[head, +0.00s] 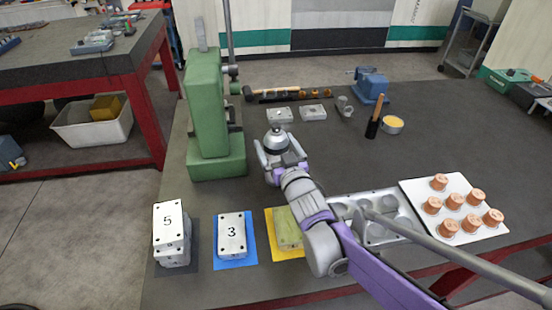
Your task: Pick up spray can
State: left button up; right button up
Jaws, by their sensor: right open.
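The spray can (276,140), a rounded grey and dark cylinder with a small pale top, stands upright on the dark workbench (330,160). My right gripper (279,152) reaches in from the lower right, with one finger on either side of the can. The fingers are open around it; I cannot tell whether either touches it. The can's lower part is hidden by the gripper. My left gripper is not in view.
A green press (206,110) stands left of the can. Numbered blocks marked 5 (169,222) and 3 (231,235) lie in front. A metal mould tray (390,225) and a white board with copper pieces (470,190) are right. A blue vise (371,85) stands behind.

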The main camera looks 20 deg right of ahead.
grip_shut()
dwell(0.5)
jog(key=shift+r, duration=0.1)
